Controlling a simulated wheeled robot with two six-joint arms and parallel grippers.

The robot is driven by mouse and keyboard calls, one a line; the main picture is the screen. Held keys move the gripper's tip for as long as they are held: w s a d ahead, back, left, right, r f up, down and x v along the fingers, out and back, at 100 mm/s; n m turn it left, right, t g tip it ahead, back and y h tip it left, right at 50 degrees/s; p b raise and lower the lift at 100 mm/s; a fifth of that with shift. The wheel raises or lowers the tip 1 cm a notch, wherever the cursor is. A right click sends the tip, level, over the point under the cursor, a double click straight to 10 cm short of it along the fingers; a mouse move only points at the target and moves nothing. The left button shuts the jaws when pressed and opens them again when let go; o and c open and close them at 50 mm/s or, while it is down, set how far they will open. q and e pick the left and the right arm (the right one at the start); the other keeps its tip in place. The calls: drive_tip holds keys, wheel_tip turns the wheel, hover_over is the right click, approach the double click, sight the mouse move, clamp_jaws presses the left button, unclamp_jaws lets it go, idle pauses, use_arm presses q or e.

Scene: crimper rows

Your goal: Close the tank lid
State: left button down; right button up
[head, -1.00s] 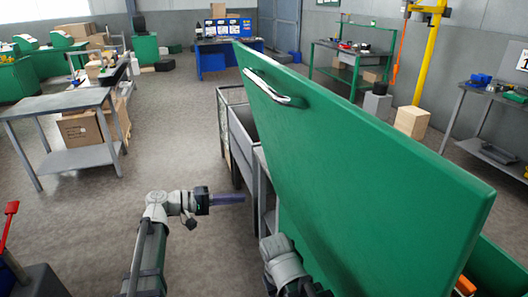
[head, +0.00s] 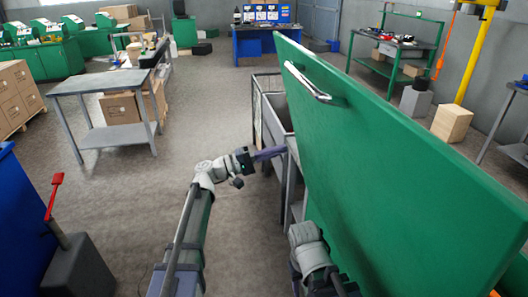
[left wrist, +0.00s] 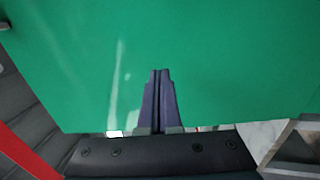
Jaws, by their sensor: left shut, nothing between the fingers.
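The tank lid (head: 390,150) is a large green panel standing raised and tilted on the right of the head view. A silver bar handle (head: 307,84) sits near its upper left edge. My left gripper (head: 272,153) is shut and empty, to the left of the lid and below the handle. In the left wrist view the shut purple fingers (left wrist: 157,100) point towards a green surface that fills most of the picture; I cannot tell whether they touch it. Part of my right arm shows at the lid's lower left; its gripper is hidden behind the lid.
Grey metal bins (head: 270,115) stand just beyond my left gripper. A grey table (head: 98,83) stands at the left. A dark block with a red lever (head: 53,195) and a blue container (head: 20,225) are at the near left. The floor between is clear.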

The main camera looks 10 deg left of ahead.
sight(308, 140)
use_arm(q)
drive_tip(key=p+x, duration=0.1)
drive_tip(key=x, duration=0.5)
drive_tip(key=shift+w+d, duration=0.1)
drive_tip(key=shift+d, duration=0.2)
